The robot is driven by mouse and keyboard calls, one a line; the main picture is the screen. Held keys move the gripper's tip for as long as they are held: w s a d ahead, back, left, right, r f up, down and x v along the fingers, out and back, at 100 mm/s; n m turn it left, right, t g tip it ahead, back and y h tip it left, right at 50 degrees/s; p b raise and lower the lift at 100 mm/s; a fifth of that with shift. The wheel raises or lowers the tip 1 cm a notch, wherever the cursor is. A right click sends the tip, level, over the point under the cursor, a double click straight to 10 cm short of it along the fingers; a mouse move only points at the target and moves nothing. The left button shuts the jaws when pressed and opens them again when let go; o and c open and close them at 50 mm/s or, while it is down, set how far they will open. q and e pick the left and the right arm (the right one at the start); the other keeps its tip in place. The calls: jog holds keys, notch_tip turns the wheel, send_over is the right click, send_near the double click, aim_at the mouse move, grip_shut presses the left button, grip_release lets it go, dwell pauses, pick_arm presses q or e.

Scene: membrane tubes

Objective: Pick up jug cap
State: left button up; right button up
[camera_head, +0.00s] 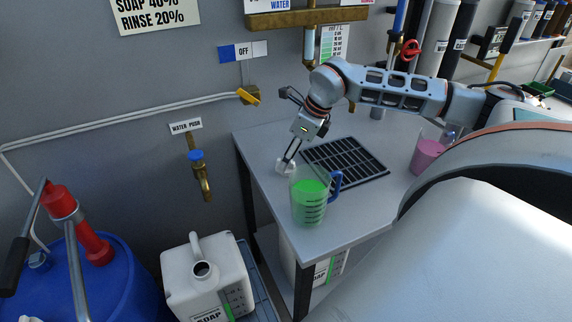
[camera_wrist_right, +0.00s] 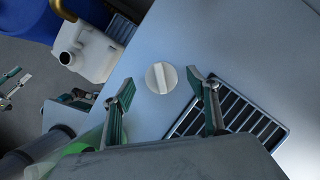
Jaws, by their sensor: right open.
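The jug cap is a white round cap with a raised grip bar. It lies flat on the grey table in the right wrist view (camera_wrist_right: 161,78) and shows small and partly hidden in the head view (camera_head: 283,167). My right gripper (camera_head: 287,160) is just above the cap, pointing down. In the right wrist view its fingers (camera_wrist_right: 163,98) are apart and empty, with the cap just beyond the gap between the tips. The white soap jug (camera_head: 215,285) stands low beside the table, its neck open. A teal and grey part like my left gripper (camera_wrist_right: 12,86) shows at the wrist view's left edge.
A clear pitcher of green liquid (camera_head: 310,203) with a blue handle stands close in front of my right gripper. A black drain grate (camera_head: 348,163) lies to its right. A pink-filled pitcher (camera_head: 427,158) stands farther right. A blue drum (camera_head: 105,285) is at lower left.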

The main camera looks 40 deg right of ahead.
jog(key=x, duration=0.2)
jog(key=shift+w+f, duration=0.1)
jog(key=shift+f, duration=0.25)
jog(key=c, duration=1)
